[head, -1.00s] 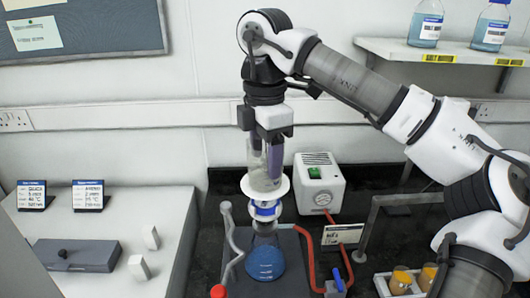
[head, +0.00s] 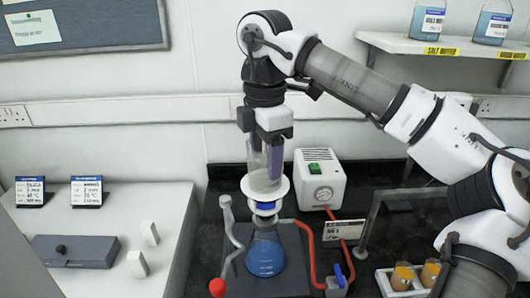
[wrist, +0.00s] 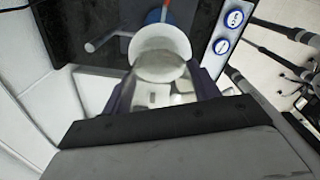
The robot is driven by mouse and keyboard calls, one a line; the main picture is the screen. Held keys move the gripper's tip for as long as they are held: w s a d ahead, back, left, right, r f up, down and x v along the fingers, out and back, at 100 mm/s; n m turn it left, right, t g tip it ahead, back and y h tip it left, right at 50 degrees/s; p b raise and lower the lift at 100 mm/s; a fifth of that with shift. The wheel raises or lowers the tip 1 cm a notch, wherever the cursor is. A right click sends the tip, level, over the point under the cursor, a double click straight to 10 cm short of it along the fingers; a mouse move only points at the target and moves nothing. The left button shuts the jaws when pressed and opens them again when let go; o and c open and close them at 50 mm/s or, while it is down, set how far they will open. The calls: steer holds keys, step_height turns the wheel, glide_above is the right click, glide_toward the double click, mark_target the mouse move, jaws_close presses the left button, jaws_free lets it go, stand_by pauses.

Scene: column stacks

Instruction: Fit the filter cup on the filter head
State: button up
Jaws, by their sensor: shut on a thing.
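My gripper (head: 265,160) points down and is shut on the clear filter cup (head: 258,172), with a purple finger on its right side. The cup has a white flange at its lower end. The filter head (head: 266,207), a white and blue piece, sits on the neck of a flask of blue liquid (head: 265,258). The cup is upright directly above the head; the flange covers the head's top, so I cannot tell whether they touch. In the wrist view the cup (wrist: 160,55) shows between the fingers as a pale round rim.
A white pump box (head: 318,182) with a green switch stands behind right, with a red hose leading forward. A grey metal tube (head: 229,220) stands close left of the flask. A tray with orange-capped jars (head: 403,278) is at the right. The left bench (head: 95,230) holds a grey box.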

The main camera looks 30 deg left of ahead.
steer(key=shift+f+b, duration=0.45)
steer(key=shift+f, duration=0.1)
stand_by(0.9)
steer(key=o, duration=1.6)
steer(key=shift+o, duration=0.2)
steer(key=shift+r+p, duration=1.45)
steer(key=shift+r, duration=3.1)
steer(key=shift+s+f, duration=0.1)
